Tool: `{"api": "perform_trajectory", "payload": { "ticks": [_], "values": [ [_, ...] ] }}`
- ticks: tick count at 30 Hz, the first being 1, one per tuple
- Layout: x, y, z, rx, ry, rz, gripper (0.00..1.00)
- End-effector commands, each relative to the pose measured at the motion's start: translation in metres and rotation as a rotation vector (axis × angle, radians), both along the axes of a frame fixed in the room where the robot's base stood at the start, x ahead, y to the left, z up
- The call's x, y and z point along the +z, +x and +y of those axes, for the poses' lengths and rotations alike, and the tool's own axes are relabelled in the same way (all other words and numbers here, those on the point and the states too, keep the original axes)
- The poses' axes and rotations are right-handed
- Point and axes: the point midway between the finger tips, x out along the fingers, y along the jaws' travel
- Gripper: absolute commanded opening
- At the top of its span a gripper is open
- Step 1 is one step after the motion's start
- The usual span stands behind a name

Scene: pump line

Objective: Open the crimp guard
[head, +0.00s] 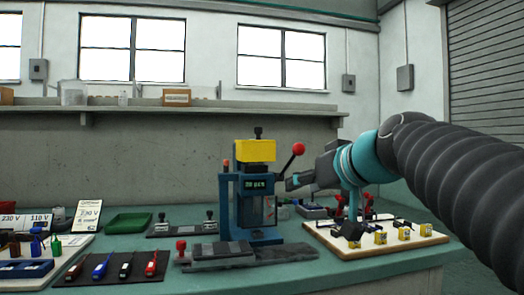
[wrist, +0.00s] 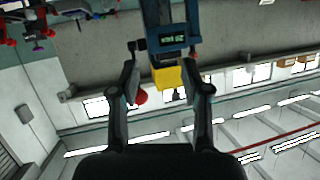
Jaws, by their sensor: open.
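The crimp press (head: 228,200) stands on the bench in the middle of the head view, with a blue frame, a yellow head (head: 255,150), a lit display and a lever with a red ball (head: 298,149). A pale panel (head: 269,209), which looks like the guard, covers its front opening; I cannot tell its exact position. My gripper (head: 290,183) is just right of the press, pointing left at it. In the wrist view, upside down, my gripper (wrist: 158,68) is open and empty, with the press (wrist: 165,15) ahead and the red ball near one finger. Contact is unclear.
A board with yellow blocks (head: 381,238) lies below my arm. A grey fixture (head: 222,252) lies before the press. Space above the bench left of the press is clear.

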Motion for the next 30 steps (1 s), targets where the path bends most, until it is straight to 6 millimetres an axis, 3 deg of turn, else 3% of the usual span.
{"api": "perform_trajectory", "payload": {
  "ticks": [1, 6, 12, 20, 30],
  "values": [
    [0.012, 0.014, 0.005, 0.023, 0.015, -0.063, 0.47],
    [0.07, 0.036, 0.016, 0.084, 0.052, -0.245, 0.47],
    [0.103, 0.044, 0.022, 0.116, 0.069, -0.35, 0.47],
    [0.11, 0.063, 0.036, 0.123, 0.073, -0.363, 0.47],
    [0.11, 0.115, 0.071, 0.123, 0.073, -0.36, 0.47]
  ]
}}
